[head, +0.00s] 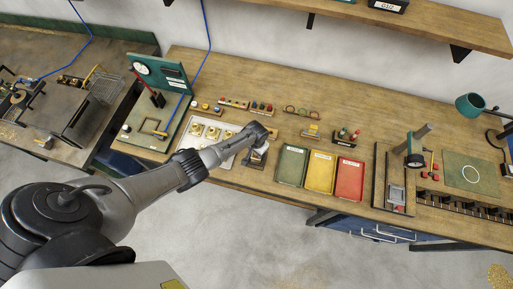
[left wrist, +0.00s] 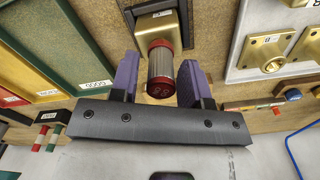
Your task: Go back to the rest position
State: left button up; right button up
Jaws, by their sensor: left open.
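My left arm reaches in from the left in the head view. Its gripper (head: 257,152) is over the bench between the pale tray of brass plates and the green tray. In the left wrist view the gripper (left wrist: 161,82) has its two purple fingers apart. A small cylinder (left wrist: 161,72) with red end bands and a grey ribbed middle shows between them, with gaps at both sides. In the head view the arm hides most of this spot. My right gripper is in neither view.
The pale tray (head: 182,150) of brass plates lies left of the gripper. Green (head: 291,165), yellow (head: 320,172) and red (head: 349,180) trays lie to the right. A green-backed gauge station (head: 172,75) stands at the left end. A press-like fixture (head: 414,150) stands further right.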

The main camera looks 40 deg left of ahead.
pick_arm(q)
jog(key=n, duration=0.2)
jog(key=shift+n, duration=0.3)
jog(key=c, duration=0.7)
jog(key=shift+o, duration=0.2)
jog(key=m+b, duration=0.1)
jog(key=m, duration=0.6)
jog(key=shift+f, duration=0.15)
jog(key=m, duration=0.4)
jog(key=shift+b, duration=0.4)
jog(key=shift+m, duration=0.9)
jog(key=o, duration=0.7)
jog(key=shift+c, duration=0.2)
